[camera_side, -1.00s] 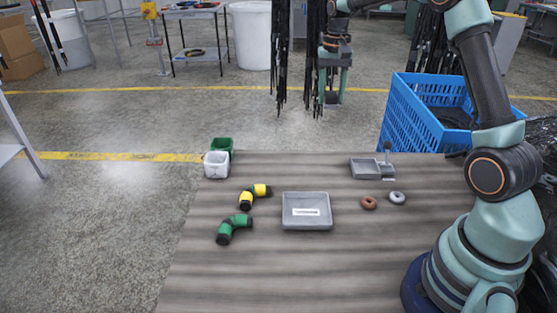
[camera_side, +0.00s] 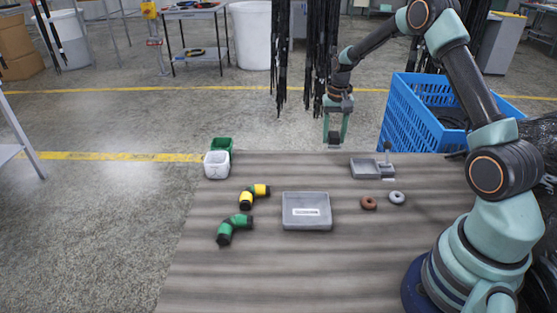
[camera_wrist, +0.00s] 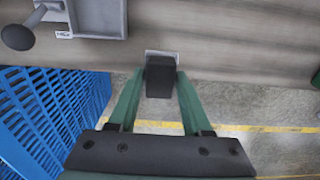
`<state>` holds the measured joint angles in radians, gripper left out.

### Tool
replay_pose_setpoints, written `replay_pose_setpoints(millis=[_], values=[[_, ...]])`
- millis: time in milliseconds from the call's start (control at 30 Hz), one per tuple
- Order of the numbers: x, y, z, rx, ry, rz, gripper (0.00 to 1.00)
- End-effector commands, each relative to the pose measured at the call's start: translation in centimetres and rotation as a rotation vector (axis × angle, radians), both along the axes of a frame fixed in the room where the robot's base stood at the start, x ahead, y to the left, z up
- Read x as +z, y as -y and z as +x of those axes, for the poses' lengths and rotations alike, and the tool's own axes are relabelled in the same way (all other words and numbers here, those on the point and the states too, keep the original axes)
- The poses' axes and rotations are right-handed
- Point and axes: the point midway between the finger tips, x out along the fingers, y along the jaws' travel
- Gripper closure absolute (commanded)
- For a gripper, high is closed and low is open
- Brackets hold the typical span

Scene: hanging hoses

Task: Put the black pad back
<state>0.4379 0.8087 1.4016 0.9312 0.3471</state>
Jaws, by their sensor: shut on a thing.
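My gripper (camera_side: 335,138) hangs past the table's far edge, fingers pointing down. In the wrist view, my gripper (camera_wrist: 158,74) is shut on the black pad (camera_wrist: 160,82), a dark block between the green fingertips with a light grey patch at its far end. A grey holder (camera_side: 365,169) with an upright round-topped lever (camera_side: 388,150) stands at the table's far side, to the right of and below my gripper. In the wrist view the holder (camera_wrist: 102,16) is at the upper left, apart from the pad.
A shallow grey tray (camera_side: 306,222) sits mid-table. Green (camera_side: 234,228) and yellow (camera_side: 254,195) hose elbows lie left of it; brown (camera_side: 368,203) and grey (camera_side: 397,198) rings lie right. Black hoses (camera_side: 319,50) hang behind. A blue crate (camera_side: 400,110) stands beyond the table.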

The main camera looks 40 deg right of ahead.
Motion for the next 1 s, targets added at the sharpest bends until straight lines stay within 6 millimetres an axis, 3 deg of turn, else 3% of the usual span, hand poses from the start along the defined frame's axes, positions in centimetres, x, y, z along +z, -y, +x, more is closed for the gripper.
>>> replay_pose_setpoints(millis=[167,400,800,833,900,1000], values=[[-1.1,0.0,0.0,0.0,-0.001,0.001,0.96],[-4.4,0.0,0.0,0.0,-0.001,0.001,0.96],[-4.8,0.0,0.0,0.0,0.0,0.0,0.96],[-4.7,0.0,0.0,0.0,0.001,-0.001,0.4],[-4.7,0.0,0.0,0.0,0.001,-0.001,0.21],[-4.7,0.0,0.0,0.0,0.001,-0.001,0.21]])
